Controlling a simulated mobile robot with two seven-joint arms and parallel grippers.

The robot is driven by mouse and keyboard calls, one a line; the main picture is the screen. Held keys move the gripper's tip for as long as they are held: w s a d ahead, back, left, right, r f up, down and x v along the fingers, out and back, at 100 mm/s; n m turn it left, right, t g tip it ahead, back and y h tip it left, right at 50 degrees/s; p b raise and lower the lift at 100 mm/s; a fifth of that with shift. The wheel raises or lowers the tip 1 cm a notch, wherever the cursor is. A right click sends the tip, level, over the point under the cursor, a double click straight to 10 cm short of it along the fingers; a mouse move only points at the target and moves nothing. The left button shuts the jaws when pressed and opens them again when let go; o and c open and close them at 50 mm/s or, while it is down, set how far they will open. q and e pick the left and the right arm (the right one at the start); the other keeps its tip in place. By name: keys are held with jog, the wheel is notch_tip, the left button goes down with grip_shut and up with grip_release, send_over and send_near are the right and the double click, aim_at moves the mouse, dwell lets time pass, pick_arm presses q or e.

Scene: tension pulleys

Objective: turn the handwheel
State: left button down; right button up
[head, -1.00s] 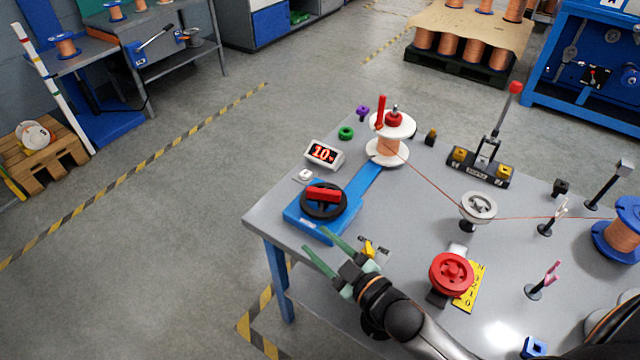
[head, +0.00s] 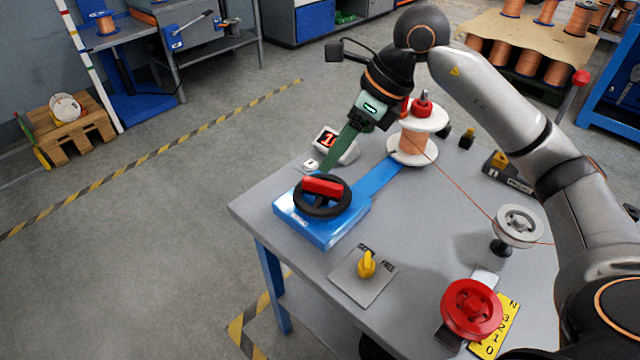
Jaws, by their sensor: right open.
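Two wheels show in the head view. A black wheel (head: 323,204) with a red bar across it sits on a blue base (head: 318,229) at the table's left end. A red spoked wheel (head: 471,308) stands near the front, beside a yellow number scale. I cannot tell which is the handwheel. My right gripper (head: 340,150) is above and just behind the black wheel, its green finger pointing down and left. It is open, holds nothing, and appears apart from the wheel. The second finger is largely hidden. My left gripper is out of view.
A digital display (head: 336,145) stands behind the gripper, partly covered. A white spool (head: 415,146) feeds copper wire to a grey pulley (head: 517,226). A yellow knob (head: 367,264) sits on a plate. My right arm crosses the table's right side. The front-left tabletop is clear.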

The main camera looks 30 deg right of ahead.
aim_at(324, 182)
jog(key=shift+h, duration=0.9)
jog(key=w+f, duration=0.1)
jog(key=f, duration=0.2)
jog(key=w+f+b, duration=0.1)
jog(key=f, duration=0.2)
jog(key=w+f+b, duration=0.1)
jog(key=f, duration=0.2)
jog(key=shift+w+d+f, duration=0.1)
jog(key=shift+w+d, duration=0.3)
jog(key=shift+x, duration=0.75)
jog(key=c, duration=0.5)
grip_shut()
jog(key=shift+t, duration=0.3)
